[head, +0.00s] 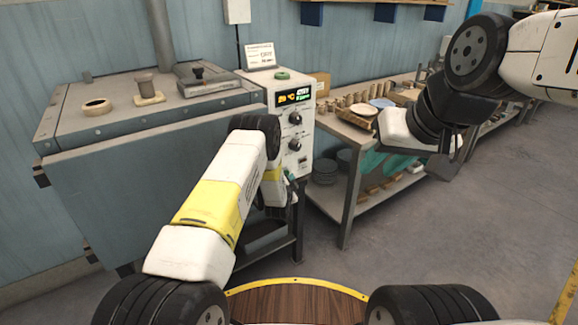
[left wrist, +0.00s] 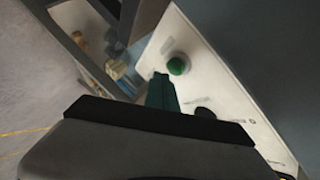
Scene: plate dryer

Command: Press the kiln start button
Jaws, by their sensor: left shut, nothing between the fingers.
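The kiln's white control box (head: 299,107) carries a lit display and dark knobs on its front. In the left wrist view a round green button (left wrist: 178,66) stands out from a pale panel (left wrist: 205,82). In the head view I cannot make this button out for certain. My left gripper (head: 291,187) is low in front of the control box, partly hidden by its own arm. Its green fingers (left wrist: 162,93) are shut and empty, with tips close beside the button; I cannot tell whether they touch. My right gripper (head: 442,158) hangs at the right, away from the box; its jaws are unclear.
The grey kiln body (head: 150,175) fills the left, with small items on top. A green round item (head: 282,75) lies on the control box. A workbench (head: 345,128) with pottery stands to the right. The floor (head: 480,220) at right is clear.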

